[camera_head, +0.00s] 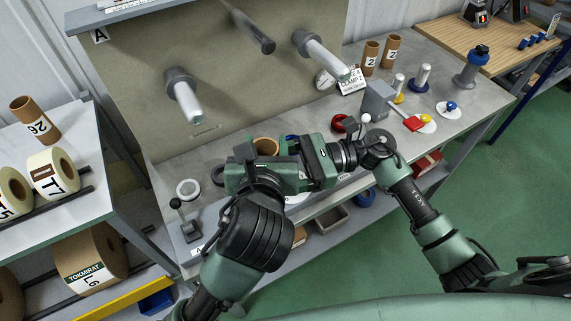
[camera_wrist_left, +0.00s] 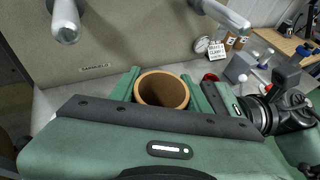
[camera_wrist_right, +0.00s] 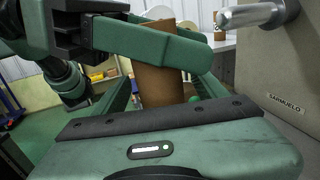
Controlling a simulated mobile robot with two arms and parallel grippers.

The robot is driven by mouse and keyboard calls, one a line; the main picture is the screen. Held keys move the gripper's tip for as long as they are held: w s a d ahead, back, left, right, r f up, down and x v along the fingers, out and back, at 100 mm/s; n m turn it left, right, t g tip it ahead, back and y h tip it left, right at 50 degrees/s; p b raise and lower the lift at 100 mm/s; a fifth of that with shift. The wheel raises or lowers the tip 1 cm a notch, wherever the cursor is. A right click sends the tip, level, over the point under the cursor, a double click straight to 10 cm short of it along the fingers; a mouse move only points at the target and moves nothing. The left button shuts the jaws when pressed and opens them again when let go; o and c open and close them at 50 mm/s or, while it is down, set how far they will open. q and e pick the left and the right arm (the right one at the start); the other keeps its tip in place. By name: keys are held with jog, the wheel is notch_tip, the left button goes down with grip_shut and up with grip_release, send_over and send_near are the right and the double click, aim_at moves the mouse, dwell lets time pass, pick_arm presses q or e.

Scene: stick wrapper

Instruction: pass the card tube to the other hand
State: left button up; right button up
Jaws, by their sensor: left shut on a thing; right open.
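The brown card tube (camera_wrist_left: 162,90) stands between the fingers of my left gripper (camera_wrist_left: 165,98), its open top end showing in the left wrist view. In the head view its rim (camera_head: 266,146) shows just above my left gripper (camera_head: 262,170), which is shut on it. In the right wrist view the tube (camera_wrist_right: 160,86) is upright, crossed in front by a green finger of the left gripper. My right gripper (camera_wrist_right: 162,95) is open, with its fingers on either side of the tube. I cannot tell whether they touch it. The tube's lower end is hidden.
The grey bench (camera_head: 440,125) has a back panel (camera_head: 240,70) with projecting spindles (camera_head: 184,96). Two card tubes (camera_head: 371,58) stand at its back right. A red-handled clamp device (camera_head: 385,105) sits right of the grippers. A side table (camera_head: 70,130) with rolls is at left.

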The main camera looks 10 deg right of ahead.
jog(key=shift+a, duration=0.3)
jog(key=c, duration=1.3)
pick_arm(q)
jog(key=o, duration=1.4)
pick_arm(e)
jog(key=shift+c, duration=0.8)
